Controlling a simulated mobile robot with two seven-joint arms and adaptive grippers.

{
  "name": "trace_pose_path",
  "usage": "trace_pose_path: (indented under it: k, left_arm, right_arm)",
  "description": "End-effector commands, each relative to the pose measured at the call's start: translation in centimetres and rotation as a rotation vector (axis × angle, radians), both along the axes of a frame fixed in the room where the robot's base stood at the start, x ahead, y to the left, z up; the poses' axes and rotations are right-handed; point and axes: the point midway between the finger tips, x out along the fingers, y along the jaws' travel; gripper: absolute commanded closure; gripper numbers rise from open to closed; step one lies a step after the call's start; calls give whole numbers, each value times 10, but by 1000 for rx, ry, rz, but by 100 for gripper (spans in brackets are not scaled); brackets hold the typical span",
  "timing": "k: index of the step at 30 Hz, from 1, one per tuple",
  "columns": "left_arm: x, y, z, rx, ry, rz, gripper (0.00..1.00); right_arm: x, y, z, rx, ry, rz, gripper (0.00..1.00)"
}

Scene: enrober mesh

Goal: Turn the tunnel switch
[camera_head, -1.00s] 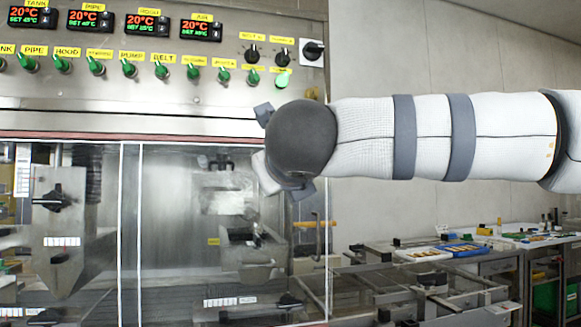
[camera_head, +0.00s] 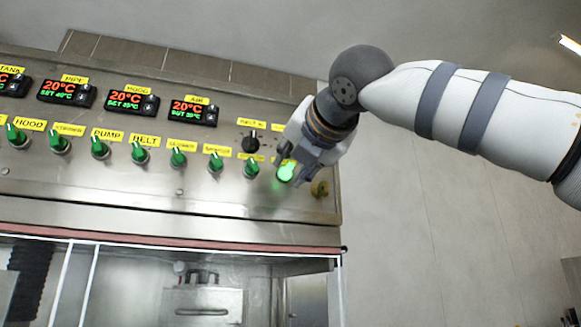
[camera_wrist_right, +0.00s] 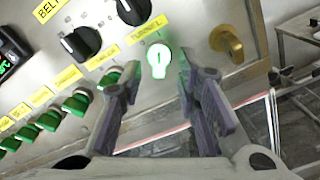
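The tunnel switch (camera_wrist_right: 159,58) is a brightly lit green knob below a yellow label reading TUNNEL in the right wrist view. In the head view the lit switch (camera_head: 286,171) sits at the right end of the green knob row, partly overlapped by my gripper. My right gripper (camera_wrist_right: 160,76) is open and empty, with its two grey fingers apart on either side of the switch's line. In the head view the right gripper (camera_head: 292,174) is close in front of the panel at the switch. Contact cannot be told. My left gripper is out of view.
The steel control panel (camera_head: 120,190) carries several green knobs to the left of the switch, the nearest one (camera_head: 251,168) close by. Black selector knobs (camera_wrist_right: 80,43) sit above. A brass-coloured knob (camera_wrist_right: 227,43) is just to the right. Displays (camera_head: 194,112) line the upper panel.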

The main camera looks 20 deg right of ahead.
Motion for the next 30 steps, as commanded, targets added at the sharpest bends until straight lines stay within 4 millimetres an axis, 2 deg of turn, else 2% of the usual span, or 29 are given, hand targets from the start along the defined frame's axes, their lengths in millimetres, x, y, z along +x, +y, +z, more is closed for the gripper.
trace_pose_path:
  k: [4, 11, 14, 15, 16, 30]
  left_arm:
    - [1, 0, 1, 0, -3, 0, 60]
    - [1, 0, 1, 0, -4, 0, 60]
    - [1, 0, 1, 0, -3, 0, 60]
    - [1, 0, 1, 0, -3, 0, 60]
    - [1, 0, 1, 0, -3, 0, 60]
    - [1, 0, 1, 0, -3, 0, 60]
  right_arm:
    - [11, 1, 2, 0, -4, 1, 70]
    - [13, 1, 2, -2, -4, 0, 70]
    - [13, 1, 1, -2, -3, 1, 88]
    - [13, 1, 1, -2, -3, 1, 97]
    - [13, 1, 1, -2, -3, 1, 100]
    - [12, 1, 1, -66, -5, 1, 100]
